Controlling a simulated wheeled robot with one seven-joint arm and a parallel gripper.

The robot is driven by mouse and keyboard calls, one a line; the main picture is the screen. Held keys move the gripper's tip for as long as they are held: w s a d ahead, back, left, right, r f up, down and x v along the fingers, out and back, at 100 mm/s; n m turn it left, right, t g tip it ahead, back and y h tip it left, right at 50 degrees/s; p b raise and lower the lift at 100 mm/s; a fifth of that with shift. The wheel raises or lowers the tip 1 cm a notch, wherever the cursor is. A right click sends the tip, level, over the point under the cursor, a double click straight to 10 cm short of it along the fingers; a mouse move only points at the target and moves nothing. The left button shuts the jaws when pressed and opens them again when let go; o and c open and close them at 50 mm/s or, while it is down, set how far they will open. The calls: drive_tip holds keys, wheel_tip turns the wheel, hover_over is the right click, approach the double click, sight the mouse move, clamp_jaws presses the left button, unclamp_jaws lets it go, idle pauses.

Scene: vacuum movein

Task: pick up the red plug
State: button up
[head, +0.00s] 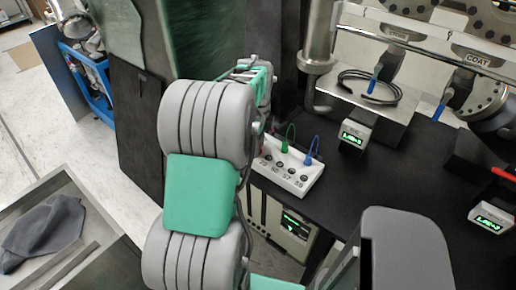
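A white socket block (287,170) with a row of dark holes sits on the black table, right of my arm. A green plug with a looped cable (285,147) and a blue plug with a cable (309,158) stand upright in it. The red plug is not clearly visible; a small trace of red shows at the edge of my arm by the block's left end, too small to identify. My gripper (262,108) is mostly hidden behind my grey and green arm, close to the block's left end. Its fingertips and anything between them cannot be made out.
A metal platform with a coiled black cable (370,88) and small green-lit displays (354,135) stand behind and right of the block. A dark box (483,158) is at the right. A metal tray with dark cloth (42,235) is lower left. The black table's middle is clear.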

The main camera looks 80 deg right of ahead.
clamp_jaws()
idle(0.3)
